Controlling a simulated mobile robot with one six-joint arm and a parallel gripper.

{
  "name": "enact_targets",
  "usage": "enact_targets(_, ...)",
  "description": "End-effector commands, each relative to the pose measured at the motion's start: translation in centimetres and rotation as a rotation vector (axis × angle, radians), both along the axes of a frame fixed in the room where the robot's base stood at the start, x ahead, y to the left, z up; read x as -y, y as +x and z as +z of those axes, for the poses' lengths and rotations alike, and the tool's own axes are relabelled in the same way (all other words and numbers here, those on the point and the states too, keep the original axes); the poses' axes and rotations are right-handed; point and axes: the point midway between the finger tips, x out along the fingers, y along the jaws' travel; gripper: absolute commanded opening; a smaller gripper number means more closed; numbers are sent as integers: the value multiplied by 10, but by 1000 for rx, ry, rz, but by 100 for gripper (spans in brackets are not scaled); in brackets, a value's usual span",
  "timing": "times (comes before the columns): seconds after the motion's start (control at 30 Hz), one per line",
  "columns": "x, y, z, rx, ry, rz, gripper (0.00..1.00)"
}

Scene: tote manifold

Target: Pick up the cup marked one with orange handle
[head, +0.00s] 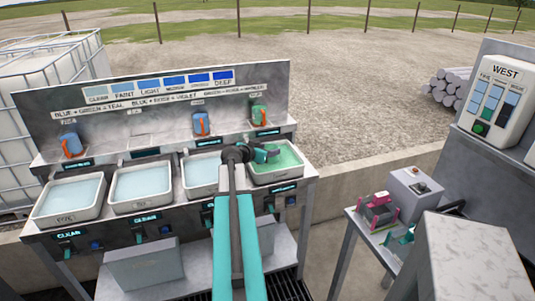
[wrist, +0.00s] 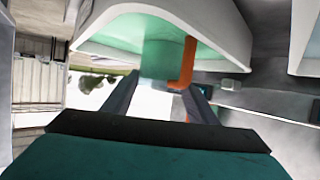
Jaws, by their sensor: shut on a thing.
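In the wrist view a green cup (wrist: 158,58) with an orange handle (wrist: 187,62) is at the tips of my gripper (wrist: 160,90), which is shut on it. Behind it is a white-rimmed basin with green inside (wrist: 230,30). In the head view my gripper (head: 264,154) is over the green-filled right basin (head: 299,170); the held cup is hard to make out there. Other orange-handled cups stand on the shelf: a blue one at left (head: 68,140), a blue one in the middle (head: 203,116), a green one at right (head: 261,112). No number is readable on the held cup.
Three basins with pale blue liquid stand left of the green one, such as the leftmost basin (head: 98,213). The back panel (head: 150,105) rises behind the shelf. A side table with a grey box (head: 412,190) and a WEST panel (head: 497,100) stand at right.

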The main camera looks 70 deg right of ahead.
Motion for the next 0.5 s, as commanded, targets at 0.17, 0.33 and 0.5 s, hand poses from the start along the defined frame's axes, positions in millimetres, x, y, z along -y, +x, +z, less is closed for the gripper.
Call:
enact_targets(0.17,0,0,15,2,-1,-1,27)
enact_targets(0.33,0,0,36,1,-2,-1,27)
enact_targets(0.5,1,0,58,1,-2,-1,27)
